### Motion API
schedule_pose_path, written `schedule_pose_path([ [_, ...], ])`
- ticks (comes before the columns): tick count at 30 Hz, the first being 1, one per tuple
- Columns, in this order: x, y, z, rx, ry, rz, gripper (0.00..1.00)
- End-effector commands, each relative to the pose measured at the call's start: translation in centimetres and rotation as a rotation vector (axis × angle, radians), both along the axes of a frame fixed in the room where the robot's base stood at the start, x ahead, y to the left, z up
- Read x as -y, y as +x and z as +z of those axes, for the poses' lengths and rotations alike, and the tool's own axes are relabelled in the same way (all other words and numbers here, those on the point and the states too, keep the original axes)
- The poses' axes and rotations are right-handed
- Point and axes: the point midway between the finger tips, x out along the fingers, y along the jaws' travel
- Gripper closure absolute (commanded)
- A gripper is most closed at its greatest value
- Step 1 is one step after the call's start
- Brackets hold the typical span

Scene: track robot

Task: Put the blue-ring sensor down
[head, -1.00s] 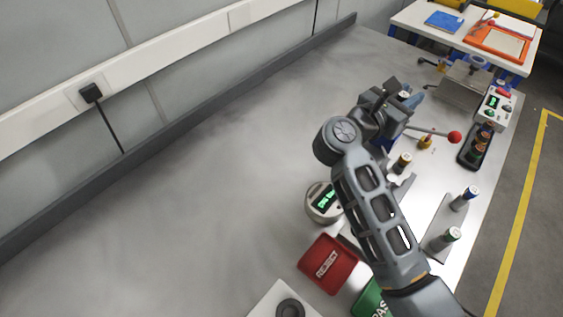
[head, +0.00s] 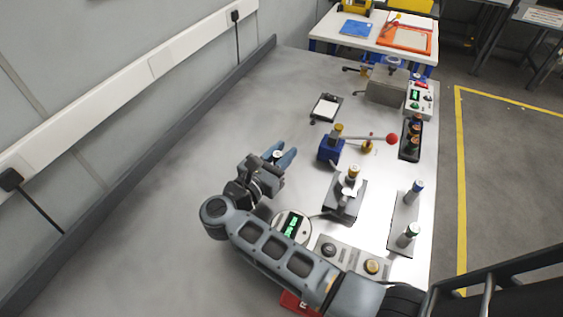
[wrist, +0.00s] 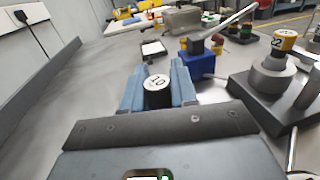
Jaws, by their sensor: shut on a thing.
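My gripper (head: 281,156) has its blue fingers shut on a sensor (head: 277,154) above the left-middle of the bench. In the wrist view, the gripper (wrist: 158,80) holds this sensor (wrist: 157,92) upright, with a dark side and a white top marked 10. The fingers hide part of it; I cannot make out a blue ring on it. A blue-banded sensor (head: 416,187) stands on a grey plate (head: 402,218) at the right, beside a green-banded sensor (head: 409,233).
A blue block (head: 328,152) with a red-knobbed lever (head: 391,139) and a dark fixture (head: 340,205) stand to the right. A round display device (head: 291,226) is near my arm. Bench left of the gripper is clear.

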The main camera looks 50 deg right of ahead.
Motion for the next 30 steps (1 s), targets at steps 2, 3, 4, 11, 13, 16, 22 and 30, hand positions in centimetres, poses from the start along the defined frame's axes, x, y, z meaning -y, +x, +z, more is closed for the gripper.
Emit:
schedule_pose_path([
  [2,-0.1,0.1,-0.3,-0.001,0.000,0.000,1.00],
  [3,-0.1,0.1,-0.7,-0.003,0.000,0.000,1.00],
  [4,-0.1,0.0,-1.1,-0.003,0.000,0.000,1.00],
  [11,-0.1,0.1,-3.7,-0.001,0.000,0.000,1.00],
  [13,-0.1,0.1,-4.0,0.000,0.000,0.000,1.00],
  [16,-0.1,0.0,-4.1,0.000,-0.001,0.000,1.00],
  [22,-0.1,0.0,-4.2,0.000,0.000,0.001,1.00],
  [30,-0.1,0.0,-4.3,0.000,0.000,0.000,0.59],
])
